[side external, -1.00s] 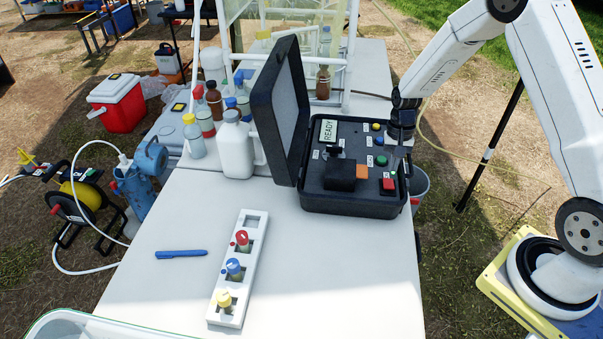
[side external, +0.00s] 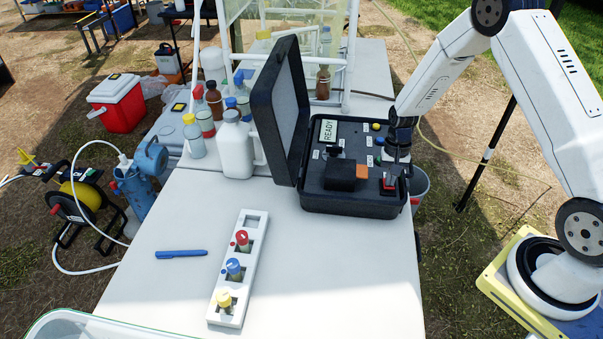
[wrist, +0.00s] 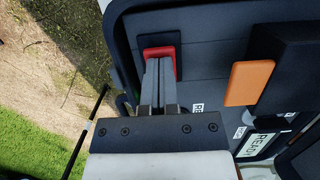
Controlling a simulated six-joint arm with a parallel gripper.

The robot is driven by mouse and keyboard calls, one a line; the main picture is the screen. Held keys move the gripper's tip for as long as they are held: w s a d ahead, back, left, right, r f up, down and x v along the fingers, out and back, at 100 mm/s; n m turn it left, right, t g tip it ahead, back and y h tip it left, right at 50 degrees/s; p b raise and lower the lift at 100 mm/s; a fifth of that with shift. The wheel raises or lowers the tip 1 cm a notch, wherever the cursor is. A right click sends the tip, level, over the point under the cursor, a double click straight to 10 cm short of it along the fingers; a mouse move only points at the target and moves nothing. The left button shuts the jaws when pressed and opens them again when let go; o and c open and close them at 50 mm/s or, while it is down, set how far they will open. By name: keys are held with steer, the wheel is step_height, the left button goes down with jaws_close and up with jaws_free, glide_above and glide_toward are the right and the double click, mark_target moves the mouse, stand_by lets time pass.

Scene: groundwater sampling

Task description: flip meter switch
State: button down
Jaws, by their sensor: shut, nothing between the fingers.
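The meter (side external: 335,196) is a black case standing open on the table, its lid raised at left. Its screen (side external: 328,130) reads READY. The red switch (side external: 389,183) sits in a dark frame near the panel's front right corner; it also shows in the wrist view (wrist: 158,52). My gripper (side external: 390,172) is shut and empty, pointing down at the switch. In the wrist view my fingertips (wrist: 159,62) overlap the red switch and hide part of it. I cannot tell whether they touch it.
A white rack (side external: 216,312) with coloured-cap vials and a blue pen (side external: 181,254) lie on the table. A white jug (side external: 235,150) stands left of the lid.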

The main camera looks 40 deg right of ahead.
steer(key=shift+s+a+f+t+h, duration=0.15)
steer(key=shift+s+f+t+h, duration=0.1)
steer(key=shift+f+t+h, duration=0.15)
steer(key=shift+w, duration=0.1)
steer(key=shift+w+d+r, duration=0.15)
steer(key=shift+w+d, duration=0.35)
steer(key=shift+d, duration=0.2)
steer(key=shift+w+r, duration=0.1)
stand_by(0.4)
steer(key=shift+d+r, duration=0.1)
steer(key=shift+r, duration=0.85)
step_height(320, 180, up, 12)
steer(key=shift+w, duration=0.2)
